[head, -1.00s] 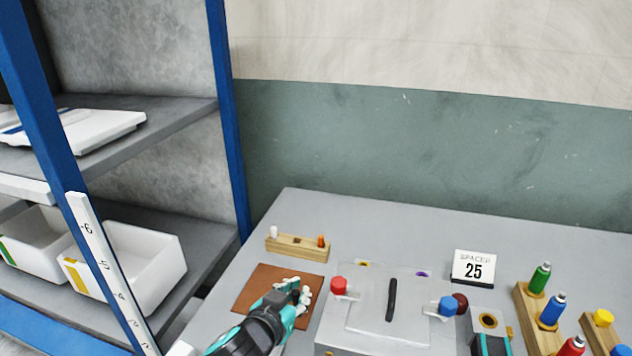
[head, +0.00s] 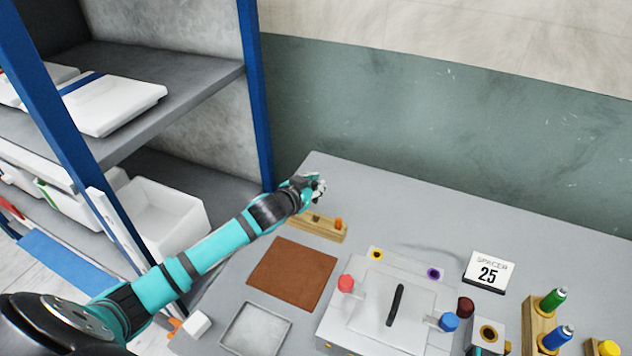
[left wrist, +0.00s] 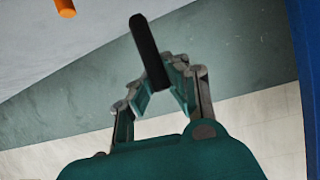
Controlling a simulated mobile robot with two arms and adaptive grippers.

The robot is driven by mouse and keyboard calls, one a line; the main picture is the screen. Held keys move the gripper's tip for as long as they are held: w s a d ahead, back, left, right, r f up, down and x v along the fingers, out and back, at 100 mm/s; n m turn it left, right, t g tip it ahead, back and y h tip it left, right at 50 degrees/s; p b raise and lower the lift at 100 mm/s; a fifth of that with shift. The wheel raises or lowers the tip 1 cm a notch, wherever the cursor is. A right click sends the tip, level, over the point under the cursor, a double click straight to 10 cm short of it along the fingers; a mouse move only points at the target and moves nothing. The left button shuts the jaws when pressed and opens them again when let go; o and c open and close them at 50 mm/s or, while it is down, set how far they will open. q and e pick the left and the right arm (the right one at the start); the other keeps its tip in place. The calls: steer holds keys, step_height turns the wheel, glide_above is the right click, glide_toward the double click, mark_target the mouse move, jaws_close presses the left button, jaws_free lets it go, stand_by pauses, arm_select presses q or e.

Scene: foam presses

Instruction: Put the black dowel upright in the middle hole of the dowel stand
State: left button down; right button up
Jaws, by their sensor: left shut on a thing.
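My left gripper (head: 318,187) is over the far side of the dowel stand (head: 322,228) in the head view. In the left wrist view it is shut on the black dowel (left wrist: 148,45), which sticks out past the fingertips. The dowel is not clear in the head view. The stand is a light wooden block at the back left of the table, and my gripper and wrist hide part of it, including its left end. An orange dowel (head: 338,224) stands at its right end and also shows in the left wrist view (left wrist: 65,8). I cannot see the middle hole clearly.
A brown mat (head: 292,274) lies empty in front of the stand. A grey press box (head: 385,305) with red and blue knobs stands to the right, near a "25" sign (head: 488,272). A shelf with white bins (head: 165,215) is on the left. The table behind the press is free.

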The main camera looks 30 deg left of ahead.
mark_target(314, 201)
arm_select(q)
steer(key=shift+w+d+r, duration=0.1)
steer(key=shift+f+n+y, duration=0.3)
steer(key=shift+f+b, duration=0.4)
steer(key=shift+f, duration=0.25)
step_height(314, 201, down, 2)
steer(key=shift+f+b, duration=0.25)
steer(key=shift+b, duration=0.6)
steer(key=shift+f+b, duration=0.4)
steer(key=shift+f, duration=0.35)
arm_select(e)
steer(key=f, duration=0.2)
steer(key=w+a+f, duration=0.1)
steer(key=shift+f, duration=0.15)
steer(key=shift+d, duration=0.2)
arm_select(q)
steer(key=shift+p, duration=0.65)
arm_select(e)
steer(key=shift+a+r, duration=0.2)
steer(key=shift+r, duration=0.45)
arm_select(q)
steer(key=shift+f+b, duration=0.6)
steer(key=shift+f, duration=0.2)
arm_select(e)
steer(key=shift+d+f, duration=0.15)
steer(key=shift+f, duration=0.4)
